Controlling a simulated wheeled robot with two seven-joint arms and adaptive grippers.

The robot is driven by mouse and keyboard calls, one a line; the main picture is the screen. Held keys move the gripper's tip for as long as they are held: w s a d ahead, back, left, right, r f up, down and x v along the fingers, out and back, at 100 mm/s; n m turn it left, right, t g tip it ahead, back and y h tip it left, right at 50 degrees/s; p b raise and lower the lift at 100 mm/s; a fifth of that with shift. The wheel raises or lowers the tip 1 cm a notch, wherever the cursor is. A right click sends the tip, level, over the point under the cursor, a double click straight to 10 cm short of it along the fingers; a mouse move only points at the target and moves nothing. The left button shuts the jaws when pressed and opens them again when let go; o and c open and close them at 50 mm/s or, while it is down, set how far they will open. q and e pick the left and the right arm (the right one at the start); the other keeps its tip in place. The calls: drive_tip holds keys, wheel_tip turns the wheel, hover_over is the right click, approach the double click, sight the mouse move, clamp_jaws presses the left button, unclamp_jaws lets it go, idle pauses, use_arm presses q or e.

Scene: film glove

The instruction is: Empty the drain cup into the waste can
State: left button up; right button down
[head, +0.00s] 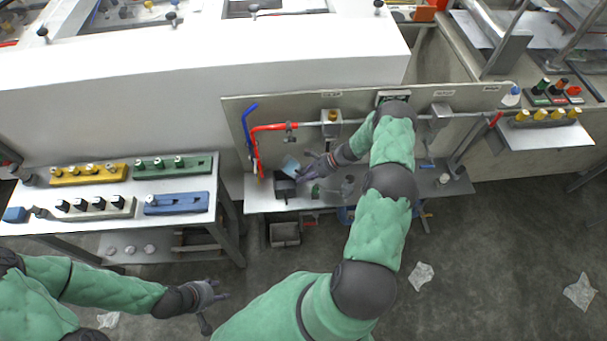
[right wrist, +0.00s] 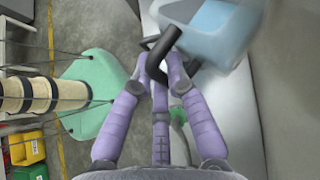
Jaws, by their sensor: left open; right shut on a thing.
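The drain cup (head: 290,166) is light blue and looks tilted, above the left part of the grey shelf. My right gripper (head: 309,168) is shut on its black handle, which shows between the fingers in the right wrist view (right wrist: 160,55); there the cup (right wrist: 215,28) is cut off by the top edge. The cup's inside is not clear. A small black open box (head: 285,184) stands just below the cup. A grey open bin (head: 285,234) is lower, under the shelf's front edge. I cannot tell which is the waste can. My left gripper (head: 214,292) is open and empty, over the floor.
A backboard with a red pipe (head: 275,127) and a blue lever (head: 246,120) rises behind the cup. A table (head: 110,222) with colored knob blocks stands at left. Crumpled clear film (head: 422,276) lies on the floor at right.

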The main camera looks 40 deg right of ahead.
drive_tip(key=h+p, duration=0.2)
drive_tip(key=p, duration=0.1)
drive_tip(key=shift+d+r+n, duration=0.1)
drive_tip(key=shift+r+n, duration=0.3)
drive_tip(key=shift+f+h, duration=0.25)
drive_tip(key=shift+h, duration=0.55)
drive_tip(key=h+b, duration=0.1)
drive_tip(key=b, duration=0.2)
drive_tip(key=shift+d+f+n+t+b, duration=0.1)
drive_tip(key=shift+f+n+t+b, duration=0.2)
drive_tip(key=shift+n+t, duration=0.1)
drive_tip(key=h+b, duration=0.1)
drive_tip(key=b, duration=0.7)
drive_tip(key=n+h+b, duration=0.1)
drive_tip(key=h+b, duration=0.1)
drive_tip(key=b, duration=0.7)
drive_tip(key=t+h+b, duration=0.1)
drive_tip(key=b, duration=0.7)
drive_tip(key=shift+a+f+h, duration=0.3)
drive_tip(key=shift+f+h, duration=0.1)
drive_tip(key=shift+r+n, duration=0.2)
drive_tip(key=shift+n, duration=0.1)
drive_tip(key=shift+h, duration=0.3)
drive_tip(key=shift+a+f, duration=0.1)
drive_tip(key=shift+s+a+f+n+t+h, duration=0.1)
drive_tip(key=shift+a+f+n+t+h, duration=0.15)
drive_tip(key=shift+h, duration=0.65)
